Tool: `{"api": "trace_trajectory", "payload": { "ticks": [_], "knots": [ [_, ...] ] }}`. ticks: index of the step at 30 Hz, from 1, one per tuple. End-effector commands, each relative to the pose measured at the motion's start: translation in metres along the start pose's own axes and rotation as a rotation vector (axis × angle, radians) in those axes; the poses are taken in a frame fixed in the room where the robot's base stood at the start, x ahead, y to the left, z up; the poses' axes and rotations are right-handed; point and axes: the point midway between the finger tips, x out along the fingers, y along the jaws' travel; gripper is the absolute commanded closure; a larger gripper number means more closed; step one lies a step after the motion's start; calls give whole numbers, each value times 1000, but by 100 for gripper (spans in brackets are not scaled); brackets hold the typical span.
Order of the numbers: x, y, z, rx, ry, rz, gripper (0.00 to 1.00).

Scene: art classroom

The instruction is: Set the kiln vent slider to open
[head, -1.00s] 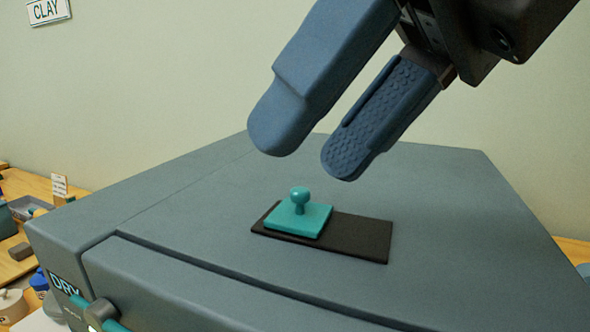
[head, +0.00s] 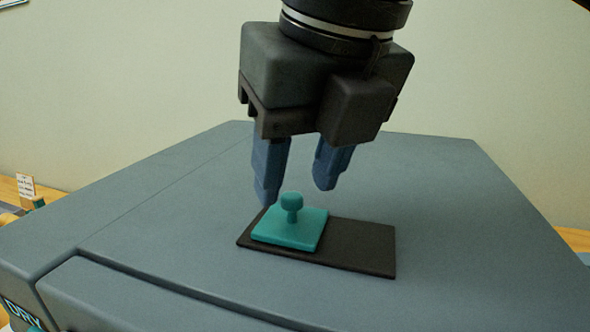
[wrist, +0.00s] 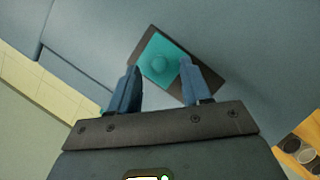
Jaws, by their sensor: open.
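The vent slider is a teal square plate with a round knob (head: 291,231). It sits at the left end of a dark flat track (head: 358,249) on top of the grey kiln (head: 440,195). The track's right part is bare. My gripper (head: 296,194) points down, open and empty, its blue fingers above and just behind the knob. In the wrist view the slider (wrist: 160,60) lies just beyond the fingertips (wrist: 161,67), with the knob between their lines. I cannot tell whether a finger touches the slider.
The kiln top around the track is clear. A seam and a front ledge (head: 170,293) cross it. A wall stands behind. A small white card (head: 25,186) stands on a wooden surface at far left. Round pots (wrist: 297,150) show at lower right in the wrist view.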

Motion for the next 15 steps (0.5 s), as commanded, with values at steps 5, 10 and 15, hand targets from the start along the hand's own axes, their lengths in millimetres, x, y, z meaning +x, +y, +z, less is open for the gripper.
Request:
{"api": "trace_trajectory", "payload": {
  "ticks": [5,10,15],
  "knots": [
    [14,0,0,-1,1,1,52],
    [17,0,0,-1,-1,1,52],
    [16,0,0,-1,-1,1,56]
  ]
}}
